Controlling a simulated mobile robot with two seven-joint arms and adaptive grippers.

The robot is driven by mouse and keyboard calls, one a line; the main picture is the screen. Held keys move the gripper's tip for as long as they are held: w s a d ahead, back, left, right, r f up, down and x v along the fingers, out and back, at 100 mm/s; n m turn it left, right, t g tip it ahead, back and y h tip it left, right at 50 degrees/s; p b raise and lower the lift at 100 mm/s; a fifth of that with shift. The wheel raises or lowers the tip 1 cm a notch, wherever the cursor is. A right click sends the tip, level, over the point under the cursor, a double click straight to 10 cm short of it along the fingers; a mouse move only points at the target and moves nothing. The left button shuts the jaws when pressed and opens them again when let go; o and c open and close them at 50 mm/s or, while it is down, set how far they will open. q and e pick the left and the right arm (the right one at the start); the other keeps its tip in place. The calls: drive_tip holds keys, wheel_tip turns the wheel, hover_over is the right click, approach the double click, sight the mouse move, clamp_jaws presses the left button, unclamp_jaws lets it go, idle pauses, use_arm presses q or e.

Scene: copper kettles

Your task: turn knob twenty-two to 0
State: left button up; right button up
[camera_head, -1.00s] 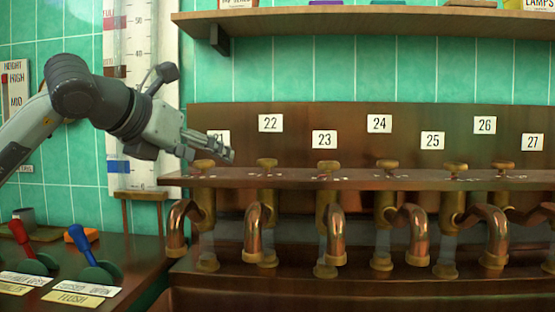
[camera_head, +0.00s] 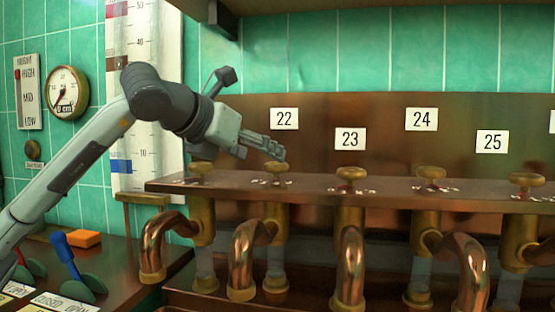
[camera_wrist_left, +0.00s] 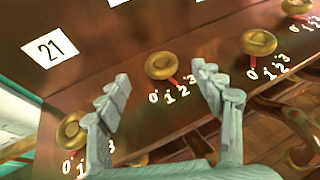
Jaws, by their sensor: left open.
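Knob twenty-two (camera_head: 277,167) is a brass knob on the dark shelf, below the white label 22 (camera_head: 284,119). In the left wrist view the knob (camera_wrist_left: 160,66) has the marks 0, 1, 2 and 3 by it. Its red pointer (camera_wrist_left: 172,82) seems to lie between 1 and 2. My left gripper (camera_head: 279,152) is open and empty, just above and beside the knob. In the left wrist view the fingers (camera_wrist_left: 162,80) stand apart, with the knob beyond the gap between them. I cannot tell whether they touch it. My right gripper is not in view.
Knob twenty-one (camera_wrist_left: 72,130) is close on one side, knob twenty-three (camera_wrist_left: 258,42) on the other. Copper pipes (camera_head: 352,262) hang below the shelf (camera_head: 400,186). Levers, one with a blue handle (camera_head: 64,255), stand at lower left.

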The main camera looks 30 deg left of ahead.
sight(275, 163)
use_arm(q)
drive_tip(key=p+x, duration=0.1)
drive_tip(key=x, duration=0.5)
drive_tip(key=shift+f, duration=0.1)
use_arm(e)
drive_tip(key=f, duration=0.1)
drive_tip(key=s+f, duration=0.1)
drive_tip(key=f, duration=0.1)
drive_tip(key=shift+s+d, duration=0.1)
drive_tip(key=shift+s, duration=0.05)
use_arm(q)
drive_tip(key=shift+c, duration=0.4)
drive_tip(key=c, duration=1.1)
